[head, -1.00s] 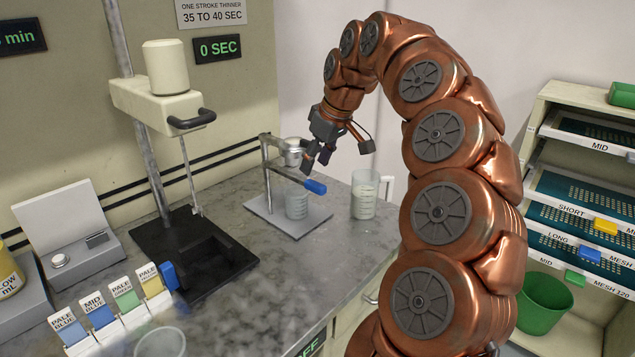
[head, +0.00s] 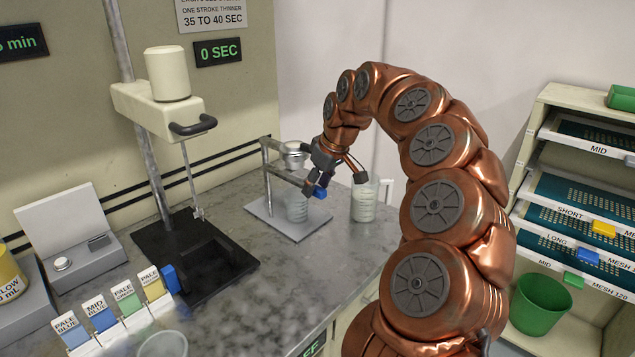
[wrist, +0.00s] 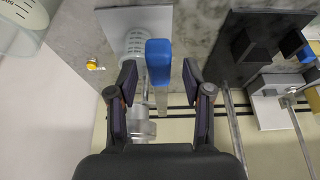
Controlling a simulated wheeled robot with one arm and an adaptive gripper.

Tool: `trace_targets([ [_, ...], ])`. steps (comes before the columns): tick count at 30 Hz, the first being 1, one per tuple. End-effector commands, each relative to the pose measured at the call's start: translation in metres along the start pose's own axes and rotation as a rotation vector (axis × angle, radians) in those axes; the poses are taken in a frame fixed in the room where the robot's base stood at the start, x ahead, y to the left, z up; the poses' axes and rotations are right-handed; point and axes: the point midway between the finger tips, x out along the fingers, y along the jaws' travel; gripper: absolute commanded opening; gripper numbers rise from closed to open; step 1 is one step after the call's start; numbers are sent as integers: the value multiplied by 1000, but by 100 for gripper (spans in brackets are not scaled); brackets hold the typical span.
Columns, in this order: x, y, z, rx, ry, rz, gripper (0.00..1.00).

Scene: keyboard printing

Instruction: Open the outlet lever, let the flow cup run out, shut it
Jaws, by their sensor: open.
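The flow cup (head: 294,149), a metal cup, sits in a stand on a light grey base plate (head: 262,207). Its outlet lever has a blue handle (head: 320,191), which also shows in the wrist view (wrist: 159,62). A clear graduated beaker (head: 297,208) stands beneath the cup. My gripper (head: 314,184) is at the lever's blue end. In the wrist view my gripper (wrist: 158,88) is open, with one finger on each side of the lever and visible gaps to both. The liquid level in the cup cannot be seen.
A second beaker (head: 364,203) stands just right of the stand. A display (head: 218,51) reads 0 SEC. A mixer with a black base (head: 145,260) stands to the left. A drawer rack (head: 600,150) and green bin (head: 540,303) are at the right.

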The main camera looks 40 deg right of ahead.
Motion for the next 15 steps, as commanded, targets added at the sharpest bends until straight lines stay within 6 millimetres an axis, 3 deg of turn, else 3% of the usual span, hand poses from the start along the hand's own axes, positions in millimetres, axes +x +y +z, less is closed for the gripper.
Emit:
trace_targets([
  [9, 4, 0, 0, 1, 2, 2, 49],
  [15, 4, 0, 0, 1, 2, 2, 28],
])
